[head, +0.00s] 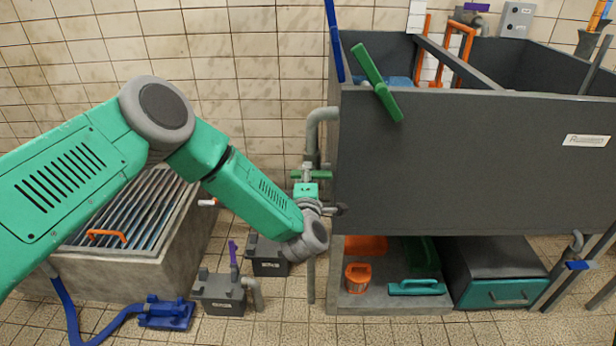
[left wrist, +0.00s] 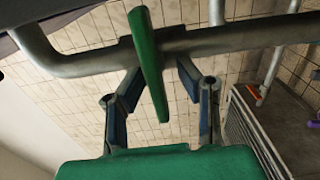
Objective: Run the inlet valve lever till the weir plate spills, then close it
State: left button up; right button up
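The inlet valve lever, a green bar, shows small on the grey pipe (head: 313,128) left of the tank in the head view. In the left wrist view the green lever (left wrist: 148,62) crosses the grey pipe (left wrist: 85,62). My left gripper (head: 335,210) is beside the pipe, below the lever. In the left wrist view its two fingers (left wrist: 157,82) stand apart, one on each side of the lever, with visible gaps. The dark tank (head: 470,150) hides most of its inside. A dark divider (head: 457,62) shows there, but I cannot tell whether it is the weir plate. My right gripper is not in view.
A grated concrete pit (head: 135,215) is at left. Grey pump boxes (head: 218,293) and a blue hose foot (head: 166,313) are on the floor. A shelf below the tank holds an orange container (head: 357,278).

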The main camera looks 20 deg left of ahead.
pick_arm(q)
jog(key=shift+s+r, duration=0.1)
jog(key=shift+s, duration=0.25)
jog(key=v, duration=1.1)
jog(key=shift+s, duration=0.15)
jog(key=shift+d, duration=0.15)
